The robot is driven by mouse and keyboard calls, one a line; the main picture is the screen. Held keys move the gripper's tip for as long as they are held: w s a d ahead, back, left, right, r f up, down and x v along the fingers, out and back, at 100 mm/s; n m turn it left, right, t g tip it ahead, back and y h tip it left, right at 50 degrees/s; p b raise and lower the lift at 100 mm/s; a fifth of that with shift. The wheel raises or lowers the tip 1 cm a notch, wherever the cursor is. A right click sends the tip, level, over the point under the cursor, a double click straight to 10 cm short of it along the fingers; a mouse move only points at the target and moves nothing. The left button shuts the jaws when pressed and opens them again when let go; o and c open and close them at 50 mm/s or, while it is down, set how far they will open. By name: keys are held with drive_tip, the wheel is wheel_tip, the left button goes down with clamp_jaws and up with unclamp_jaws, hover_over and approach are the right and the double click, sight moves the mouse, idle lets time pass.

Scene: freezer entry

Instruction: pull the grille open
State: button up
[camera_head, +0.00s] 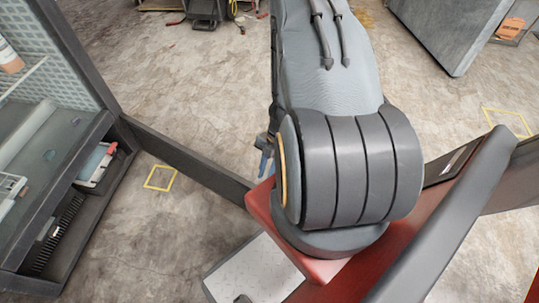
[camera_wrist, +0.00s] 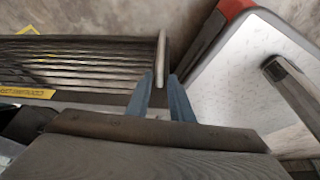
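The grille (camera_wrist: 90,62), a dark panel with several slats, fills the left of the wrist view. A pale upright handle (camera_wrist: 162,52) stands at its right end. My gripper (camera_wrist: 161,82) has its two blue fingers on either side of the handle, closed in on it. In the head view, a dark bar (camera_head: 190,160), seemingly the grille's top edge, runs out from the cabinet (camera_head: 112,105) toward my gripper, so the grille stands swung out. In that view my arm hides the handle and most of the gripper.
The cabinet's low compartment (camera_head: 62,225) is open at the left, with items inside. A grey slab-like block (camera_head: 450,30) stands at the back right. The floor in front of the cabinet is clear.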

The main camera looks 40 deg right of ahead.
drive_tip(key=p+v, duration=0.6)
drive_tip(key=v, duration=0.1)
drive_tip(key=shift+w, duration=0.4)
drive_tip(key=shift+r+p, duration=0.15)
drive_tip(key=shift+p, duration=0.15)
drive_tip(key=shift+c, duration=0.4)
